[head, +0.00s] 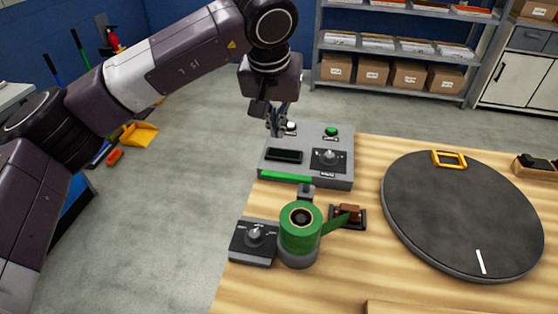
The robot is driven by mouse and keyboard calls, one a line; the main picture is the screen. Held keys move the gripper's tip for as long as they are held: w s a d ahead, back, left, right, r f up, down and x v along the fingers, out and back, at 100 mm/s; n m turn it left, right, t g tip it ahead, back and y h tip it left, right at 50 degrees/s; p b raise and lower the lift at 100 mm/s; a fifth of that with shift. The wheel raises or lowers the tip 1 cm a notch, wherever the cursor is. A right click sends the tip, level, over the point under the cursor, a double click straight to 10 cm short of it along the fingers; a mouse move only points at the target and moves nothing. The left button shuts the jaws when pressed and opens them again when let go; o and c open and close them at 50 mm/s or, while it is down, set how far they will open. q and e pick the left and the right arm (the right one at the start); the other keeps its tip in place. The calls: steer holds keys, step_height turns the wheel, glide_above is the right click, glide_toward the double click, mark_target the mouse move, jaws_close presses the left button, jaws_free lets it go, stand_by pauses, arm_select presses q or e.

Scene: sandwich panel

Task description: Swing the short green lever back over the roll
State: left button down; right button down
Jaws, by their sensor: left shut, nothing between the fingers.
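The short green lever (286,176) extends left from a small grey pivot post (306,191), along the front edge of the grey control box. It points away from the roll, not over it. The green roll (290,236) sits on a grey round base, just in front of the post. A green strip (336,224) runs from it to a small brown block. My left gripper (275,132) is shut and empty, pointing down at the control box's back left edge, behind the lever and apart from it. My right gripper is not in view.
The grey control box (341,174) carries a dial, a dark display and a green button. A smaller dial box (252,249) stands left of the roll. A large dark turntable (450,220) with a yellow frame fills the right. Wooden tabletop (362,270) shows bare between them.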

arm_select(q)
step_height(320, 180, down, 10)
steer(key=p, duration=0.5)
steer(key=shift+s+r, duration=0.25)
steer(key=shift+s, duration=0.1)
steer(key=shift+a, duration=0.1)
